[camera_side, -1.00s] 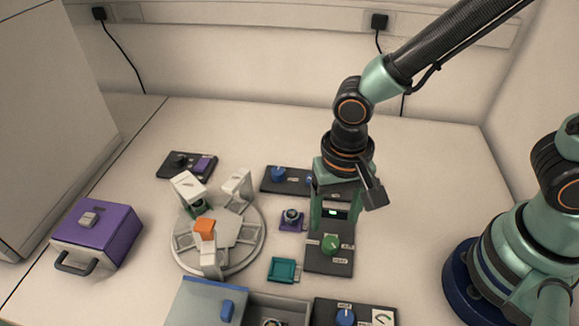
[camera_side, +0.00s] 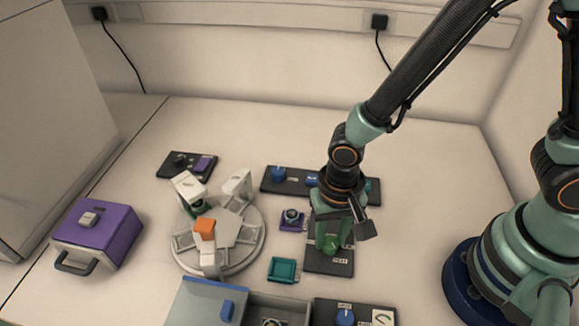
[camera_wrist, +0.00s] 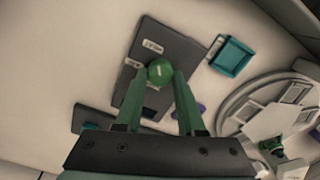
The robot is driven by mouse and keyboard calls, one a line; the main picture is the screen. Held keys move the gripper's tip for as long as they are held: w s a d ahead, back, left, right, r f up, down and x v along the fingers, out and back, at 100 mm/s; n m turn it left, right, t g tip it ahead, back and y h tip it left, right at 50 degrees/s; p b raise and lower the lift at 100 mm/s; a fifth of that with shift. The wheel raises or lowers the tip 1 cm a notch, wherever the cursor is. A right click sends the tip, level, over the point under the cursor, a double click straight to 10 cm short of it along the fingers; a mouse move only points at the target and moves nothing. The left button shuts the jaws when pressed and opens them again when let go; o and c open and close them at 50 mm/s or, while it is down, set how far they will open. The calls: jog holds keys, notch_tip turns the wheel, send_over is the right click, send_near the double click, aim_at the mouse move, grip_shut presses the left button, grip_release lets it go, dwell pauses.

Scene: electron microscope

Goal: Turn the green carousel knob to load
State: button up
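The green carousel knob (camera_side: 331,244) sits on a dark panel (camera_side: 330,263) with small white labels. In the wrist view the round knob (camera_wrist: 160,71) shows a pale mark on top and lies between my fingertips. My gripper (camera_side: 334,238) points down over the knob, with one green finger on each side of it. In the wrist view the fingers of my gripper (camera_wrist: 162,76) are apart, close to the knob's sides; I cannot tell whether they touch it. The carousel (camera_side: 182,263) is a pale round plate with an orange block, to the left.
A teal tray (camera_side: 283,270) and a small purple holder (camera_side: 291,219) stand just left of the knob panel. A dark panel with blue knobs (camera_side: 278,174) lies behind. A blue-lidded box (camera_side: 207,303) and another blue knob (camera_side: 345,317) are in front.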

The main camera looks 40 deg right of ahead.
grip_shut()
